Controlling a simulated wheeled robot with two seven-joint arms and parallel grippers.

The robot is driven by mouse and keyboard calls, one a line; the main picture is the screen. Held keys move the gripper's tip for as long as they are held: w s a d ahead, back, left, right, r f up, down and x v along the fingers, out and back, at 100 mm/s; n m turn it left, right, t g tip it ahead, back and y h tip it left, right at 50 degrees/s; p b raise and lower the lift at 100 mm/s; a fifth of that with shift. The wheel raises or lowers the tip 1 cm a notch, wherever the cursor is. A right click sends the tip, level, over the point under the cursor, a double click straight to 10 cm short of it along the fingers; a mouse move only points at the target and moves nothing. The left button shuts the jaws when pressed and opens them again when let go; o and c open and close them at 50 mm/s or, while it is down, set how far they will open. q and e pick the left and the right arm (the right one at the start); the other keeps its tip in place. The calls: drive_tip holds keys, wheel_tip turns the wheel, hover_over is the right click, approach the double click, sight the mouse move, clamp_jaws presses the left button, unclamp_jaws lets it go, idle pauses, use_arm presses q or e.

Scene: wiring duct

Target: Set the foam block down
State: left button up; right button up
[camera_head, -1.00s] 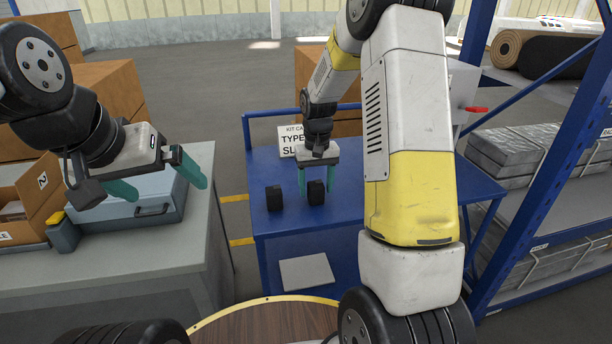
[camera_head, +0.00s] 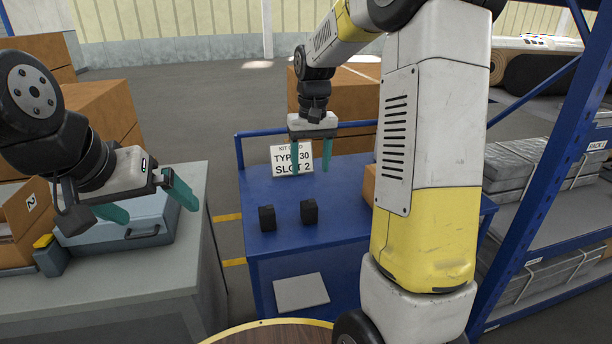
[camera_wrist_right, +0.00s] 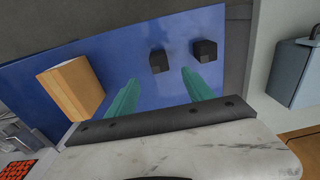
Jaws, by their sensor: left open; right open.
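Two dark block-shaped pieces stand apart on the blue table (camera_head: 345,218): a right one (camera_head: 309,212) and a left one (camera_head: 267,218). The right one is the foam block, and it also shows in the right wrist view (camera_wrist_right: 158,62), beyond and between my fingertips. The other block shows there too (camera_wrist_right: 205,50). My right gripper (camera_head: 309,172) is open and empty, raised above and behind the foam block, with its green fingers clear of it. My left gripper (camera_head: 158,213) is open and empty over the grey bench at the left.
A sign reading "TYPE 30 SLOT 2" (camera_head: 291,159) stands at the table's back. A cardboard box (camera_head: 369,184) is partly hidden behind my right arm. A blue-grey case (camera_head: 128,232) lies on the grey bench (camera_head: 165,275). A blue rack (camera_head: 530,170) stands at the right.

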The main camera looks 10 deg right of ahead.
drive_tip(key=s+a+r+t+y, duration=0.1)
drive_tip(key=s+r+t, duration=0.1)
drive_tip(key=s, duration=0.9)
drive_tip(key=s+a+r+t+y, duration=0.1)
drive_tip(key=s+r+t, duration=0.2)
drive_tip(key=s, duration=0.8)
wheel_tip(320, 180, up, 3)
drive_tip(key=shift+s+f+t, duration=0.2)
drive_tip(key=shift+s+t, duration=0.1)
drive_tip(key=shift+s, duration=0.1)
